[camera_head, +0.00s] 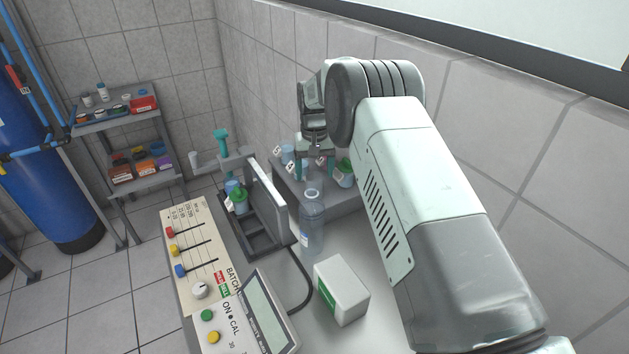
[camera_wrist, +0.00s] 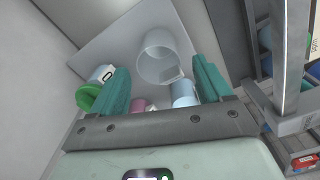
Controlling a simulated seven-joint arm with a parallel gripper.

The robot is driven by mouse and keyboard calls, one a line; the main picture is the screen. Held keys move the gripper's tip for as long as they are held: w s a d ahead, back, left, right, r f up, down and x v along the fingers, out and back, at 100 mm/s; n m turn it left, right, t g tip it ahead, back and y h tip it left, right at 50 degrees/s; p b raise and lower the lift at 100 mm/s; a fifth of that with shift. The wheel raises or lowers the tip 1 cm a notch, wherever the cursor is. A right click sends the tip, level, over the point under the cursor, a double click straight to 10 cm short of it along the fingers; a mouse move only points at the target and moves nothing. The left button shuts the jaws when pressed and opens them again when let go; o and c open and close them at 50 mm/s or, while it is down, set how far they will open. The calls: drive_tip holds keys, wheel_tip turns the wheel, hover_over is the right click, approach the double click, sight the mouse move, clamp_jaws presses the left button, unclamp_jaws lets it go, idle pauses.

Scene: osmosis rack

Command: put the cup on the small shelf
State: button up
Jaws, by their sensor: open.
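A translucent, open-topped cup (camera_wrist: 158,52) with a pale label shows in the wrist view. It is just beyond and between my gripper's (camera_wrist: 161,64) teal fingertips, which are spread apart with a gap on each side. A flat grey surface (camera_wrist: 105,42) lies beneath it; I cannot tell if the cup touches it. In the head view my gripper (camera_head: 314,168) reaches down over a small grey shelf (camera_head: 290,186) by the wall. The cup there is hard to make out among the fingers and nearby containers.
Beside the gripper stand a green-capped jar (camera_head: 346,170) and a bluish cup (camera_head: 287,154). A clear bottle (camera_head: 312,230) stands in front. A grey holder (camera_head: 266,205) with containers is to the left. A white box (camera_head: 341,289) and control panel (camera_head: 200,262) are nearer.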

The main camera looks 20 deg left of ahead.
wheel_tip(320, 180, up, 8)
drive_tip(key=shift+f, duration=0.2)
drive_tip(key=s+d+r+m+t, duration=0.1)
drive_tip(key=s+d+r, duration=0.3)
drive_tip(key=d+r, duration=0.3)
drive_tip(key=s+d+r+t, duration=0.1)
drive_tip(key=s+d+r, duration=0.4)
drive_tip(key=r, duration=0.4)
drive_tip(key=s+d+r+m+t, duration=0.1)
drive_tip(key=s+d+r, duration=0.4)
drive_tip(key=r, duration=0.4)
drive_tip(key=s+d+f+m+t, duration=0.1)
drive_tip(key=s+d, duration=0.5)
drive_tip(key=s, duration=0.6)
drive_tip(key=s+d+m+t, duration=0.1)
drive_tip(key=s+d, duration=0.4)
drive_tip(key=s, duration=0.7)
drive_tip(key=shift+s+d+f+t, duration=0.3)
drive_tip(key=shift+s+d+f, duration=0.05)
drive_tip(key=shift+d+f, duration=0.05)
